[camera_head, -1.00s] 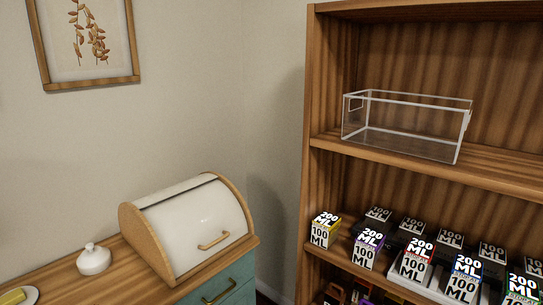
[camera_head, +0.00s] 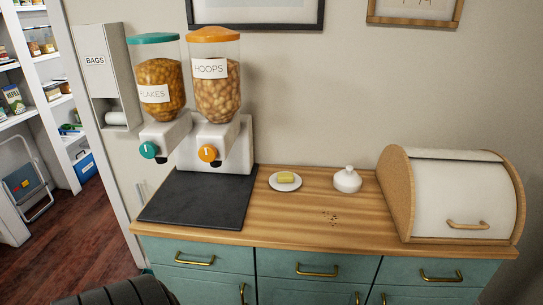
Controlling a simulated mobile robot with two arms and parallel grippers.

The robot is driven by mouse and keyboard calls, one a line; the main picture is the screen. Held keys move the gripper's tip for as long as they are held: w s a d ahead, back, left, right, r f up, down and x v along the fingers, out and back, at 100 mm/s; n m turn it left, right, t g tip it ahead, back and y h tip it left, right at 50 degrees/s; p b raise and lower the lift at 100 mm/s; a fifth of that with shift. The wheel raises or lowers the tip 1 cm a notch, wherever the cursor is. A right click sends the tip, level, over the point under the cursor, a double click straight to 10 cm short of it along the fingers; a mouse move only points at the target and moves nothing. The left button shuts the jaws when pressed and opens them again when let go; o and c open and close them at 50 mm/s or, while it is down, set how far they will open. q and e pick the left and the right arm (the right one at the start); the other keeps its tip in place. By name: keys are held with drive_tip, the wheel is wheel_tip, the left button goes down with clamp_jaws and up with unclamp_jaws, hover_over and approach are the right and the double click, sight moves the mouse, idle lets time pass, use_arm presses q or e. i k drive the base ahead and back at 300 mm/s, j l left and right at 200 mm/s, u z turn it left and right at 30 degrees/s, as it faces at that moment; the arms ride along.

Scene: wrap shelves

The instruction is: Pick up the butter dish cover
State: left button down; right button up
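The white butter dish cover (camera_head: 347,180), with a small round knob on top, sits upright on the wooden counter. To its left, apart from it, is a small white dish (camera_head: 285,186) with a yellow block of butter (camera_head: 286,177) on it. Neither of my grippers shows in the head view.
Two cereal dispensers (camera_head: 216,90) stand on the counter's left over a dark mat (camera_head: 196,200). A closed bread box (camera_head: 465,192) stands to the right of the cover. The wooden counter (camera_head: 290,225) in front of the cover is clear except for some crumbs (camera_head: 331,219).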

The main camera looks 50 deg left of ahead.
sight(346, 181)
drive_tip(key=k+l+u, duration=0.1)
drive_tip(key=u, duration=1.35)
